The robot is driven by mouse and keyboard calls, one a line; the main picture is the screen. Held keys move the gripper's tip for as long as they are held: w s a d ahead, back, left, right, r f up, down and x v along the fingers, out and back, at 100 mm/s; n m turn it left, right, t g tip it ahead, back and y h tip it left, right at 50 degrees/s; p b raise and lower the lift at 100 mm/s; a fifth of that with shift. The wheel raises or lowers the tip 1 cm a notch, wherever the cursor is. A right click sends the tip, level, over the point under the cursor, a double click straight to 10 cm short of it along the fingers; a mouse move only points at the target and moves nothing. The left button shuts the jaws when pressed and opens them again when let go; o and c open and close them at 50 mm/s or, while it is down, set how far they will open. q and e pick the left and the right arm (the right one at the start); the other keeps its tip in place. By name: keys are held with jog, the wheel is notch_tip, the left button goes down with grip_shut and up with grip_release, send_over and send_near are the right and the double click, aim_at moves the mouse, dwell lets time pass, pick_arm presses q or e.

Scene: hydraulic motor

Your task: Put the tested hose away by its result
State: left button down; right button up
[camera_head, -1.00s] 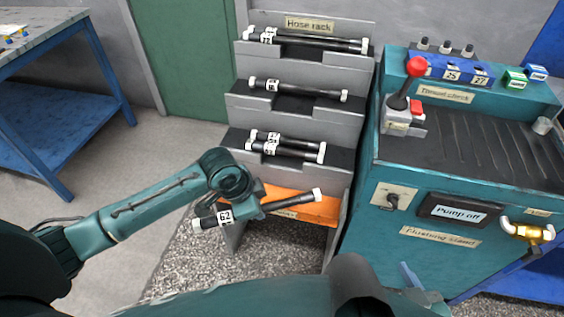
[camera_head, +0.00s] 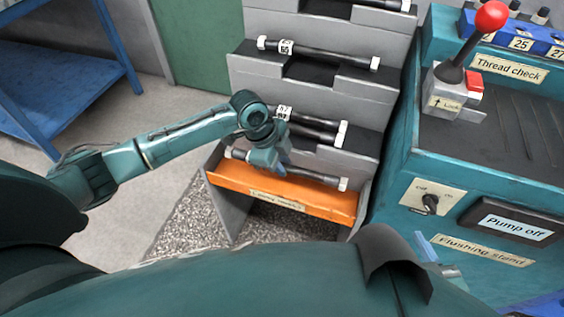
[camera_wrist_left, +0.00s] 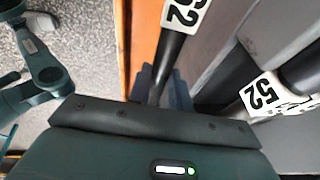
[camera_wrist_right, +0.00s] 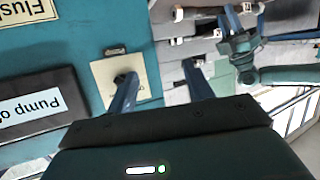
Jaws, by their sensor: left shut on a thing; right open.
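My left gripper (camera_head: 277,167) is shut on a black hose (camera_head: 312,174) with white end caps. The hose lies along the orange bottom tray (camera_head: 330,203) of the hose rack, just behind its front lip. I cannot tell whether it rests on the tray floor. The tray's front label is too blurred to read surely. My right gripper (camera_wrist_right: 162,90) is open and empty in front of the flushing stand (camera_head: 440,225).
The grey rack (camera_head: 245,68) holds other tagged hoses on its steps, including a hose (camera_head: 330,53) on a middle step and hoses (camera_head: 318,123) just above the tray. The stand has a red-knobbed lever (camera_head: 490,17) and a "Pump off" display (camera_head: 513,222). A blue table (camera_head: 90,60) stands left.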

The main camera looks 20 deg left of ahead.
aim_at(286, 185)
pick_arm(q)
notch_tip(286, 185, down, 4)
jog(key=b, duration=0.3)
jog(key=shift+w+r, duration=0.1)
jog(key=shift+r, duration=0.15)
jog(key=shift+f, duration=0.1)
jog(key=shift+f+b, duration=0.3)
jog(key=shift+f, duration=0.4)
pick_arm(e)
jog(key=shift+w+a+f+n+t+y, duration=0.2)
jog(key=shift+w+a+n+t+y, duration=0.15)
jog(key=shift+t, duration=0.3)
jog(key=shift+w+a+f+n+t+y, duration=0.2)
jog(key=shift+w+n+t+y, duration=0.15)
jog(key=shift+t, duration=0.3)
pick_arm(q)
jog(key=shift+p, duration=0.45)
pick_arm(e)
jog(key=shift+r, duration=0.45)
pick_arm(q)
jog(key=shift+f, duration=0.65)
pick_arm(e)
jog(key=shift+f, duration=0.3)
pick_arm(q)
jog(key=c, duration=1.2)
grip_release()
jog(key=shift+f, duration=0.1)
jog(key=shift+a, duration=0.1)
